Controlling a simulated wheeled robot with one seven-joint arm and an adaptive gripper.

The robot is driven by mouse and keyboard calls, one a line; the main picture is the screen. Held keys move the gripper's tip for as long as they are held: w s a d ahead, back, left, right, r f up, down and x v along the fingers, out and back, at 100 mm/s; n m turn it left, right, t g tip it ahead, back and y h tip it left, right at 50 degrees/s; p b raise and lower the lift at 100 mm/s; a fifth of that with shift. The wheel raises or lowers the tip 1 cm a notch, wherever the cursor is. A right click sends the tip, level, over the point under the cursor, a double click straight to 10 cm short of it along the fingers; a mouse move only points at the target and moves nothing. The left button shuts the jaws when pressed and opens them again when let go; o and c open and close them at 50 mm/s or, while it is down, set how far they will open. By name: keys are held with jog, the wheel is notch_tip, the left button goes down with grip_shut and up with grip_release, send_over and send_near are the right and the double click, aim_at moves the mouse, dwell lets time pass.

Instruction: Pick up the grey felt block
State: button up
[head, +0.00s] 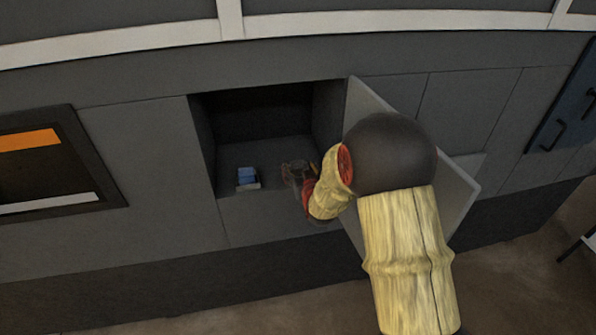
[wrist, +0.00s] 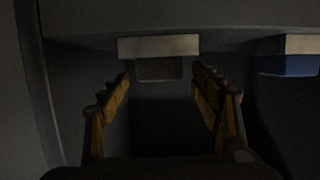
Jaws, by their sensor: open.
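In the wrist view a dark grey block (wrist: 159,70), which looks like the grey felt block, lies ahead between my fingers, against a pale grey piece (wrist: 158,46). My gripper (wrist: 160,82) is open, with one finger on each side of the line to the block and a gap to both sides. I cannot tell how far the fingertips reach along the block. In the head view my gripper (head: 298,172) is inside the open compartment, near its right side. The grey block cannot be made out clearly there, as the gripper covers that spot.
A blue block (head: 247,175) with a pale piece stands left of my gripper in the compartment; it also shows at the right of the wrist view (wrist: 288,66). The compartment's door (head: 462,190) is open to the right, beside my arm. The compartment's left part has free floor.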

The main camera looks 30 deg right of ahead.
jog(key=shift+w+d+f, duration=0.1)
jog(key=shift+w+f, duration=0.05)
jog(key=shift+w, duration=0.3)
jog(key=shift+c, duration=0.3)
jog(key=c, duration=1.1)
